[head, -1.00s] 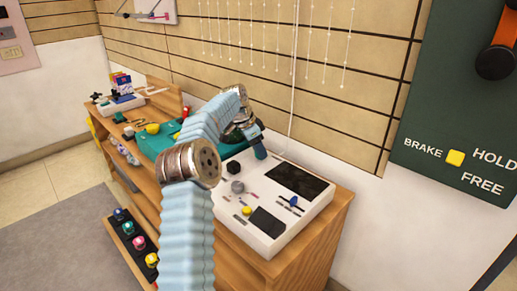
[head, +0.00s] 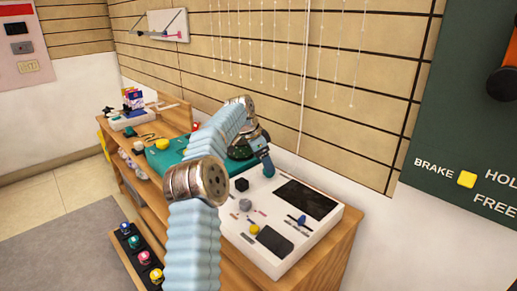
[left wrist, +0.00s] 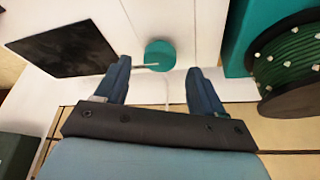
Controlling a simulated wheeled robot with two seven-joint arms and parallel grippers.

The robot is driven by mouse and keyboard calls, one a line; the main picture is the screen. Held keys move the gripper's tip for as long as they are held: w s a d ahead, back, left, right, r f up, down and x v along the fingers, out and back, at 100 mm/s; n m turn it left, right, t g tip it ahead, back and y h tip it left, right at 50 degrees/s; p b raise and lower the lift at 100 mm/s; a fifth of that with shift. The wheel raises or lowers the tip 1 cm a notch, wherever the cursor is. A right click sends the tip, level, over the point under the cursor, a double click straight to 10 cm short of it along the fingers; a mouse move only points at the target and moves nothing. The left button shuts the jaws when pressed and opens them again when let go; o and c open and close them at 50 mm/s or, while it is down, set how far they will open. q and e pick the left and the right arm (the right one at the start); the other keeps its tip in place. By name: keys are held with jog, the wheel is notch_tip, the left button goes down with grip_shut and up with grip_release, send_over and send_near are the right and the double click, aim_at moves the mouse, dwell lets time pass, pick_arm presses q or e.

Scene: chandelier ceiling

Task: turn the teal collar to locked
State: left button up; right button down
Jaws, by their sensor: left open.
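The teal collar (left wrist: 160,54) shows in the left wrist view as a small round teal piece on the white panel. A thin pale pointer or rod sticks out from its left side. My left gripper (left wrist: 158,72) is open, with one blue finger on each side of the collar and a gap at both sides. I cannot tell how far the fingertips reach along it. My right gripper is not in view.
The panel carries a dark screen (head: 307,198), a black knob (head: 242,184), a grey knob (head: 245,204), a yellow button (head: 255,229) and a blue lever (head: 301,220). A dark green cable spool (left wrist: 292,62) is close right of the gripper. A slatted wall (head: 360,120) stands behind.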

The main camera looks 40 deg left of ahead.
pick_arm(q)
jog(key=v, duration=0.9)
jog(key=shift+r, duration=0.15)
jog(key=shift+s+a, duration=0.1)
jog(key=shift+s, duration=0.05)
